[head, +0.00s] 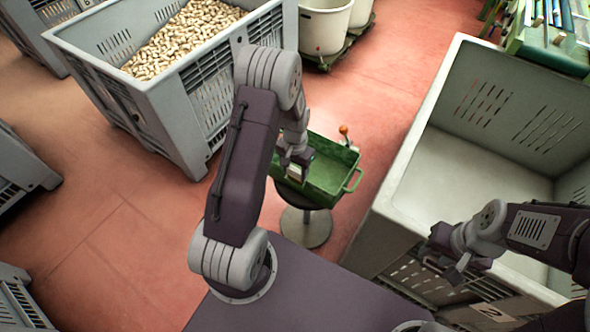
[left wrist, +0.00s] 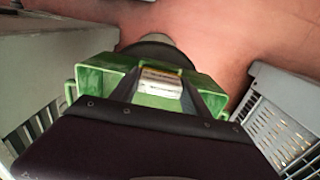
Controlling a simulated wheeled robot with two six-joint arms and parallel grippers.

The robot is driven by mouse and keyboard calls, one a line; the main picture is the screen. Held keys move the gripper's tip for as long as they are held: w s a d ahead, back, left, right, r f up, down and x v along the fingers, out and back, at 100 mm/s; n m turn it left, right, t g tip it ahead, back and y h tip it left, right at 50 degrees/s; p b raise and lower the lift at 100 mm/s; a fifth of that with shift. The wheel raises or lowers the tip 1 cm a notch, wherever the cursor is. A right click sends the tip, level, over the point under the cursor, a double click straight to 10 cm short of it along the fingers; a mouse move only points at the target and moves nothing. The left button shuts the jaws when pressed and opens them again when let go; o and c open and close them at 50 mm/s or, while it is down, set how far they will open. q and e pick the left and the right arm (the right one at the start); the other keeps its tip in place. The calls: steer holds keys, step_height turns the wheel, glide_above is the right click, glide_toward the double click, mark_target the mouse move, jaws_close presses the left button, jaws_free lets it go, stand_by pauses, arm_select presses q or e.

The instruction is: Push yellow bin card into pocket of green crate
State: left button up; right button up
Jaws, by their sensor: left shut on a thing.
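The green crate (head: 336,176) sits on a round stool in the middle of the head view. It also shows in the left wrist view (left wrist: 102,74). My left gripper (head: 294,168) is at the crate's near left side, shut on a small pale card (left wrist: 161,84). The card looks cream with a yellowish upper edge, and it is at the crate's wall between my fingers. The pocket is hidden, so I cannot tell whether the card is inside it. My right gripper (head: 446,264) hangs over the near wall of the big grey bin, away from the crate; its jaw gap is unclear.
A large grey bin full of cork stoppers (head: 190,38) stands behind on the left. A big, mostly empty grey bin (head: 470,155) stands on the right. White tubs (head: 325,28) are at the back. An orange-red knob (head: 343,130) rises behind the crate. Red floor lies between.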

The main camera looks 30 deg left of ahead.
arm_select(q)
steer(key=shift+f+b, duration=0.65)
steer(key=shift+f, duration=0.4)
stand_by(0.8)
steer(key=o, duration=1.4)
step_height(320, 180, up, 9)
steer(key=shift+r+p, duration=0.1)
steer(key=shift+p, duration=0.8)
